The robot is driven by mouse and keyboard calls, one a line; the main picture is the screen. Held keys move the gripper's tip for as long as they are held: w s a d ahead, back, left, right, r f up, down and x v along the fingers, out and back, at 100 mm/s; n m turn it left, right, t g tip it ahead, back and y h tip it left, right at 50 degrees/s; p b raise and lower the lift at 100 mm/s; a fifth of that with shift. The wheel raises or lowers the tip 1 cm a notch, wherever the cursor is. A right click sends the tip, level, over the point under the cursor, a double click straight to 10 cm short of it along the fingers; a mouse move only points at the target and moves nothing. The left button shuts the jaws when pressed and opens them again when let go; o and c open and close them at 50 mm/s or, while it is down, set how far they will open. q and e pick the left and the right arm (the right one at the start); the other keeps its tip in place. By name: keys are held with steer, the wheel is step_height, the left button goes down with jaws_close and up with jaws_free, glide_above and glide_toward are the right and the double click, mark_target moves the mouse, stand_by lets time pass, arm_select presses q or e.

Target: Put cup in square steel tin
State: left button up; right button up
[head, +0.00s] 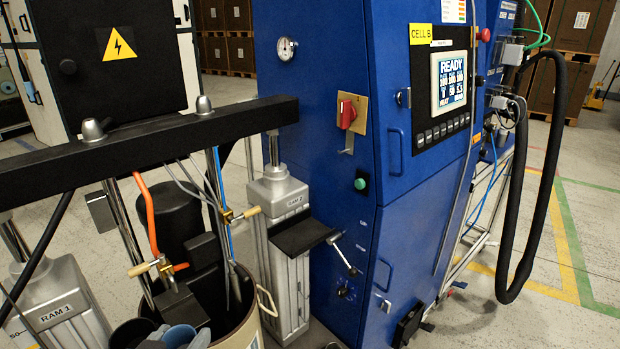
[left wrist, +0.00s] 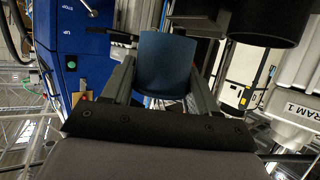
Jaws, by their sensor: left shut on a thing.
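A blue cup (left wrist: 165,62) is held between the two grey fingers of my left gripper (left wrist: 164,82) in the left wrist view. Its side faces the camera, and its contents cannot be seen. In the head view the cup (head: 179,335) shows at the bottom edge, partly cut off, with my left gripper (head: 182,343) around it, in front of the open drum. No square steel tin can be made out in either view. My right gripper is not in view.
The beige drum (head: 246,332) stands under the black crossbeam (head: 150,140), between RAM 1 (head: 65,300) and RAM 2 (head: 285,225). Hoses and brass valves hang above it. The blue cabinet (head: 340,200) stands to the right. Clear floor (head: 590,240) lies farther right.

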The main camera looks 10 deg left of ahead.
arm_select(q)
steer(key=shift+m+h, duration=0.5)
steer(key=shift+w+d+r, duration=0.4)
steer(key=shift+w+d, duration=0.05)
steer(key=shift+w, duration=0.2)
steer(key=shift+w+d+r, duration=0.4)
steer(key=shift+w+r, duration=0.05)
steer(key=shift+w, duration=0.2)
steer(key=shift+w+d+r, duration=0.4)
steer(key=shift+w+d, duration=0.05)
steer(key=shift+w, duration=0.2)
